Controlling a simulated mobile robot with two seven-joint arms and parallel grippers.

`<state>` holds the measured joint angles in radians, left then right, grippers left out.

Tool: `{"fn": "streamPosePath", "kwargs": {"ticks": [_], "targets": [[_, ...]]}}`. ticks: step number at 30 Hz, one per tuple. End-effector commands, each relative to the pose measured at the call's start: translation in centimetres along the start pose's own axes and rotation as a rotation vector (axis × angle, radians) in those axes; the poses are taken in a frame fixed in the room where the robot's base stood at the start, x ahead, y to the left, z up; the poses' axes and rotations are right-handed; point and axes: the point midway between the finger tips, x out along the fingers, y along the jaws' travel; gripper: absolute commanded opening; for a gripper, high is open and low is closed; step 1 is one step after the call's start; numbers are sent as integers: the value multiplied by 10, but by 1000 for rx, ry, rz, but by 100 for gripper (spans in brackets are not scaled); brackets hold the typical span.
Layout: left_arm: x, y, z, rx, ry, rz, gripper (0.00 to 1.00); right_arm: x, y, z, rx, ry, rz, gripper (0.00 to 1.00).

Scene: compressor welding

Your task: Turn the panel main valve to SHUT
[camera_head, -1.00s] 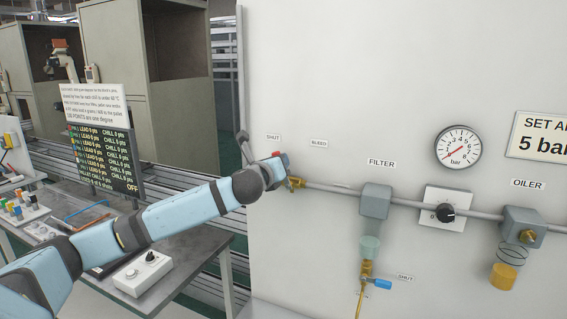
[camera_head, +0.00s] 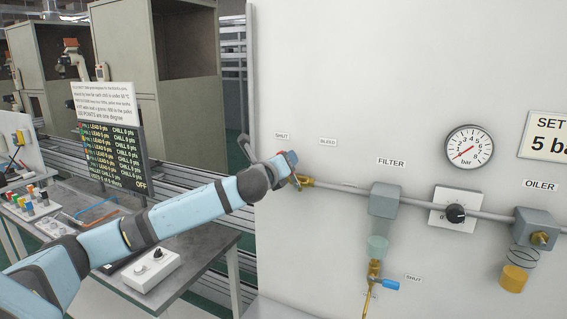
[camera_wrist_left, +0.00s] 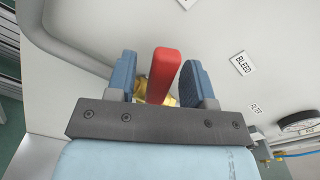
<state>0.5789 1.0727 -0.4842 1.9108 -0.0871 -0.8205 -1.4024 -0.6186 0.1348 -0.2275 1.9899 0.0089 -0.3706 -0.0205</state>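The main valve has a brass body (camera_head: 305,182) at the left end of the grey pipe on the white panel. Its red handle (camera_wrist_left: 163,74) stands between the two blue fingers of my left gripper (camera_wrist_left: 160,80) in the left wrist view. A gap shows on both sides of the handle, narrower on the right, so the gripper is open around it. In the head view my left gripper (camera_head: 288,160) is at the valve and hides most of the handle. A SHUT label (camera_head: 282,136) is above the valve, with a BLEED label (camera_head: 327,142) to its right. My right gripper is not in view.
Along the pipe to the right are the filter (camera_head: 384,200), a regulator knob (camera_head: 456,213) and the oiler (camera_head: 536,228). A pressure gauge (camera_head: 469,147) is above. A blue-handled drain valve (camera_head: 390,284) hangs below the filter. A bench (camera_head: 205,245) stands at left.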

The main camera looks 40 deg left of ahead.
Motion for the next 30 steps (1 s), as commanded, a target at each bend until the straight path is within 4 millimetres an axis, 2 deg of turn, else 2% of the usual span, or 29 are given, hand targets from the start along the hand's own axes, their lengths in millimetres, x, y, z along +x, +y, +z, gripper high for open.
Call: {"fn": "streamPosePath", "kwargs": {"ticks": [11, 17, 24, 30], "targets": [[-6, 1, -1, 4, 0, -1, 49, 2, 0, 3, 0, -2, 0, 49], [-41, 3, -3, 8, 1, -1, 49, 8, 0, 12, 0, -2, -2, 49], [-99, 3, -3, 9, 1, -1, 49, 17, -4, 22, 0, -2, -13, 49], [-127, 2, -1, 6, -1, 1, 49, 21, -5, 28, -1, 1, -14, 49]]}}
